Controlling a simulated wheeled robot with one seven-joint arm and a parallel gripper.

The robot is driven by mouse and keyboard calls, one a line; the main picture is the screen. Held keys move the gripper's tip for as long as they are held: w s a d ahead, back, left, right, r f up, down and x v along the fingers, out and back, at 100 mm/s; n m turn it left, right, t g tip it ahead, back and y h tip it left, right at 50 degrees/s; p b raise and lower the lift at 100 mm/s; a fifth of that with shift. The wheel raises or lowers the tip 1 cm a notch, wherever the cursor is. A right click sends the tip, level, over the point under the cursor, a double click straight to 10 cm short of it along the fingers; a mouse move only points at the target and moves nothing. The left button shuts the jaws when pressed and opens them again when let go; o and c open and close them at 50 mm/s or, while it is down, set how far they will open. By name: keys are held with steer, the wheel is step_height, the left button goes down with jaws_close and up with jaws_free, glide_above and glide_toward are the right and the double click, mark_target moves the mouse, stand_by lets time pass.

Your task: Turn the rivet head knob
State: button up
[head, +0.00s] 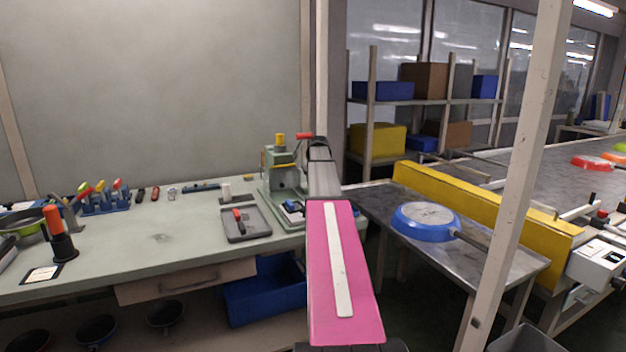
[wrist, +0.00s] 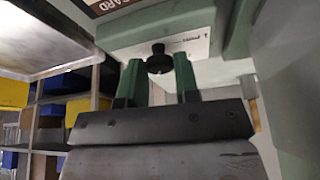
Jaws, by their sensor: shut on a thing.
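The green-grey riveting machine (head: 285,172) stands on the workbench, with a yellow cap on top and a red handle end beside it. In the wrist view its pale labelled face (wrist: 190,42) fills the top. The rivet head knob (wrist: 158,58) is small, round and black and stands out from that face. My gripper (wrist: 159,68) has one green finger on each side of the knob and is shut on it. In the head view my own arm hides my gripper and the knob.
A grey tray (head: 258,222) with a red-handled tool lies left of the machine. A steel table (head: 385,203) with a blue pan (head: 426,221) stands to the right. A yellow conveyor guard (head: 470,203) and a pale post (head: 520,160) stand beyond my arm.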

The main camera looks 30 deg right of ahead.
steer(key=o, duration=0.9)
steer(key=shift+s+r, duration=0.2)
steer(key=shift+r, duration=0.2)
steer(key=s, duration=0.4)
steer(key=s+a, duration=0.1)
steer(key=s, duration=0.3)
steer(key=s+a, duration=0.1)
steer(key=s, duration=0.3)
steer(key=shift+a+r, duration=0.15)
steer(key=shift+a, duration=0.1)
